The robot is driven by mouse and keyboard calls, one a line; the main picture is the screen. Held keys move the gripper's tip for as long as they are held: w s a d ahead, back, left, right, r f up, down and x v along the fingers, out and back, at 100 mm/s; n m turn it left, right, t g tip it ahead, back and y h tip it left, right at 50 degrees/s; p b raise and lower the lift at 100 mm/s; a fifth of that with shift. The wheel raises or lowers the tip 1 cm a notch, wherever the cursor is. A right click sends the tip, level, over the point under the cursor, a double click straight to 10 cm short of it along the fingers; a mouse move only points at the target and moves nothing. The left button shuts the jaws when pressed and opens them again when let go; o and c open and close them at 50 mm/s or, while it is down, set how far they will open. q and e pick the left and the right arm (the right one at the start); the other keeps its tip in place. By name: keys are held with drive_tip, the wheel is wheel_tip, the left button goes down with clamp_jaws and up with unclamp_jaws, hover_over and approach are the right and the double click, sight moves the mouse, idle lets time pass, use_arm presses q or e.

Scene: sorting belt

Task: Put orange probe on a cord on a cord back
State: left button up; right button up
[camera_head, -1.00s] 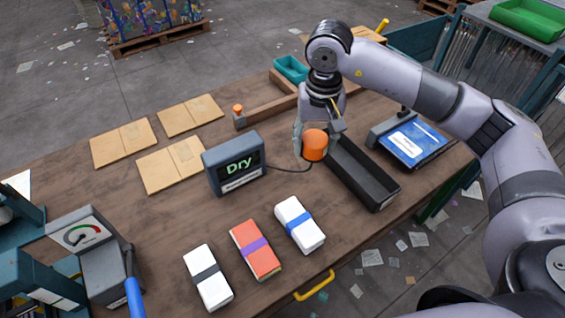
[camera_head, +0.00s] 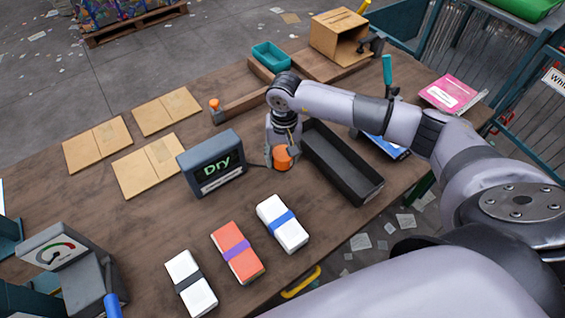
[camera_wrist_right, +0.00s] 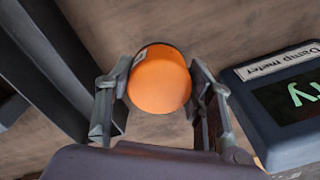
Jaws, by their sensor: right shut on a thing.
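The orange probe (camera_head: 282,158) is a short orange cylinder with a cord running left to the grey damp meter (camera_head: 211,163), whose screen reads "Dry". My right gripper (camera_head: 281,152) is shut on the probe, just right of the meter and left of the long black tray. In the right wrist view the probe (camera_wrist_right: 159,79) sits between the two fingers (camera_wrist_right: 160,95), with the meter (camera_wrist_right: 285,105) at the right edge. I cannot tell whether the probe touches the table. My left gripper is not in view.
The black tray (camera_head: 368,193) stands right of the gripper. Three banded bundles, white (camera_head: 190,283), orange (camera_head: 237,251) and white (camera_head: 283,223), lie in front. Cardboard pieces (camera_head: 149,165) lie behind left. A dial device (camera_head: 60,252) stands at front left. Bare table lies between meter and bundles.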

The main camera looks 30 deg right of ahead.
sight(282, 167)
drive_tip(key=shift+a+f, duration=0.1)
drive_tip(key=shift+f, duration=0.6)
wheel_tip(282, 167, down, 4)
drive_tip(key=shift+r+p, duration=0.25)
drive_tip(key=shift+p, duration=0.3)
drive_tip(key=shift+f, duration=0.25)
drive_tip(key=shift+f, duration=0.15)
drive_tip(key=o, duration=1.3)
